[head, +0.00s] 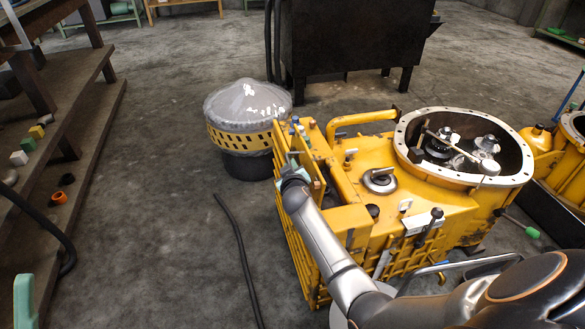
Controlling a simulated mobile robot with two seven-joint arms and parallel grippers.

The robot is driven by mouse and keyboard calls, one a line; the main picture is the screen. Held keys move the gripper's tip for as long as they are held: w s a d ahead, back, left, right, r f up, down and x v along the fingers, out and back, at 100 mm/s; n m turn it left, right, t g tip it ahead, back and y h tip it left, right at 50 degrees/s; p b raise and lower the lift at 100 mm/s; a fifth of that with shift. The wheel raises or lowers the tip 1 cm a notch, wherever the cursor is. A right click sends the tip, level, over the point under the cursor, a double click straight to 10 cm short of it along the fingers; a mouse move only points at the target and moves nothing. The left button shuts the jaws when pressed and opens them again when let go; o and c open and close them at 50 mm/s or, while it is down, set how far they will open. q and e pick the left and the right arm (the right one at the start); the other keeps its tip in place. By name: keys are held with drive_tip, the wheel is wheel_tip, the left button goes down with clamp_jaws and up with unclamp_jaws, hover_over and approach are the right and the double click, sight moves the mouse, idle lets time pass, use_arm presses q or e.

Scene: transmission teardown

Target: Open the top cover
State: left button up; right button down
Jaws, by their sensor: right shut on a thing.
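A yellow transmission housing (385,212) stands on the floor at the right of centre. Its round flanged opening (415,122) at the back right shows shafts and gears inside. A yellow panel (316,150) stands raised at the housing's left end; I cannot tell for sure whether it is the top cover. My right gripper (290,163) is at this panel's left side, shut on a part of it. The fingertips are small and partly hidden, so the exact grip spot is unclear.
A grey domed part with a yellow slotted ring (240,139) stands behind and left of the housing. A black hose (238,250) lies on the floor. Wooden shelves (70,130) with small parts line the left. A dark bin (350,40) stands behind. Floor at centre left is mostly clear.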

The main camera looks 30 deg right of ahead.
use_arm(q)
drive_tip(key=shift+f, duration=0.1)
use_arm(e)
drive_tip(key=shift+w+r, duration=0.1)
drive_tip(key=c, duration=0.9)
unclamp_jaws()
use_arm(q)
drive_tip(key=shift+a, duration=0.1)
use_arm(e)
drive_tip(key=shift+s, duration=0.2)
